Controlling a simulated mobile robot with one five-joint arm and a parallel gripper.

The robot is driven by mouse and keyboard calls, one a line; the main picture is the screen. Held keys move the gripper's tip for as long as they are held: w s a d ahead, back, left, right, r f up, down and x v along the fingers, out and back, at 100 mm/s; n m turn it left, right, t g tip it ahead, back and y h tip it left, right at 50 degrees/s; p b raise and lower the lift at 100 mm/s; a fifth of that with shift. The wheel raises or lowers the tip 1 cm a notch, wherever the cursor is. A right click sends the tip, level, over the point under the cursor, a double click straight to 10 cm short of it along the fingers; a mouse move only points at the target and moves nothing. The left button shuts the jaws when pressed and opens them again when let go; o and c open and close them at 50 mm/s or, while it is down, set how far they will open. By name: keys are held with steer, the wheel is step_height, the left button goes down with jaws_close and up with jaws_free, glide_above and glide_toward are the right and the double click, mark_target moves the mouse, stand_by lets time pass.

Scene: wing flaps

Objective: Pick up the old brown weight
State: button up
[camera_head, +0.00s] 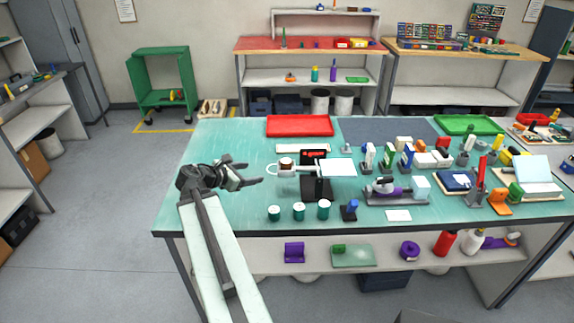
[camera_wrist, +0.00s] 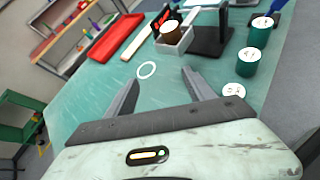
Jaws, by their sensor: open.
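A brown round weight (camera_head: 286,161) sits in a small white open box (camera_head: 287,172) on the teal table, left of a black stand. In the wrist view the brown weight (camera_wrist: 170,31) shows beyond my fingertips, its lower part hidden by the box wall (camera_wrist: 177,46). My gripper (camera_head: 255,174) is open and empty, to the left of the box and apart from it.
A black stand (camera_head: 317,187) rises right of the box. Several green cylinders with white tops stand near the front edge, one here (camera_head: 299,212). A red tray (camera_head: 300,126) lies at the back. The table's left part is clear.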

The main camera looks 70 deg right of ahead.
steer(key=n+g+h, duration=0.1)
steer(key=n, duration=0.1)
glide_toward(284, 162)
steer(key=d, duration=0.2)
steer(key=b+x, duration=0.1)
steer(key=x, duration=0.1)
steer(key=b+x, duration=0.1)
steer(key=x, duration=0.2)
steer(key=b+x, duration=0.1)
steer(key=x, duration=0.2)
steer(key=shift+s+a+f, duration=0.25)
steer(key=shift+s+a, duration=0.05)
steer(key=shift+r, duration=0.1)
jaws_close()
